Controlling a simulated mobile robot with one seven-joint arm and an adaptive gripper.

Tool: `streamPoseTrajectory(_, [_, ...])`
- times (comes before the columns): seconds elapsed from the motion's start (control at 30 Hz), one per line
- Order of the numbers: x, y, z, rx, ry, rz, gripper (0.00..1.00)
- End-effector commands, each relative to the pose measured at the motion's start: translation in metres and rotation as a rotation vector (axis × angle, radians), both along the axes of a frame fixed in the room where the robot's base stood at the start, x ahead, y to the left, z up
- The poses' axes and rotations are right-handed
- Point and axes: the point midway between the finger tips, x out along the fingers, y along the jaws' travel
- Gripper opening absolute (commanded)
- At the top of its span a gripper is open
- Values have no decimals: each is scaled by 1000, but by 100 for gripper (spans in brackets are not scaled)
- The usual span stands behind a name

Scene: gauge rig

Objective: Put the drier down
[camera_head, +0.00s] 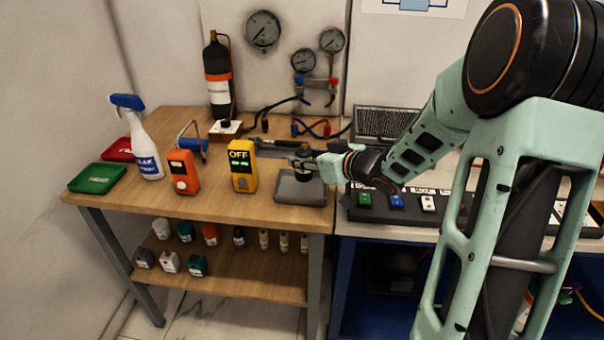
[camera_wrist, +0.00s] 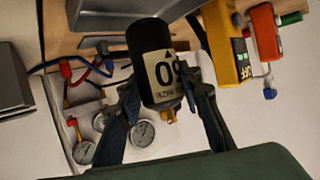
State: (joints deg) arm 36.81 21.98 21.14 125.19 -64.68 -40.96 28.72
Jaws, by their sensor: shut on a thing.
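The drier (camera_wrist: 150,45) is a black cylinder with a pale label reading 09 and a brass fitting at one end. My gripper (camera_wrist: 166,95) is shut on it, one finger on each side. In the head view my gripper (camera_head: 308,160) is at the right part of the wooden bench, over a grey tray (camera_head: 287,198). The drier shows there as a small dark shape (camera_head: 303,174), partly hidden by the gripper. I cannot tell whether its lower end touches the tray.
A yellow meter reading OFF (camera_head: 243,168) stands just left of the tray, with an orange device (camera_head: 183,174) and a spray bottle (camera_head: 146,150) farther left. A black cylinder with an orange band (camera_head: 218,85) and hoses are behind. The bench's front edge is close to the tray.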

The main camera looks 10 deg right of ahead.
Motion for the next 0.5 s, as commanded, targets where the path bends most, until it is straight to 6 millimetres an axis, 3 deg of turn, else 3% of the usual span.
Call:
streamPoseTrajectory(0.23, [5, 6, -35, 2, 1, 1, 1])
streamPoseTrajectory(0.5, [5, 5, -37, 0, -2, 0, 1])
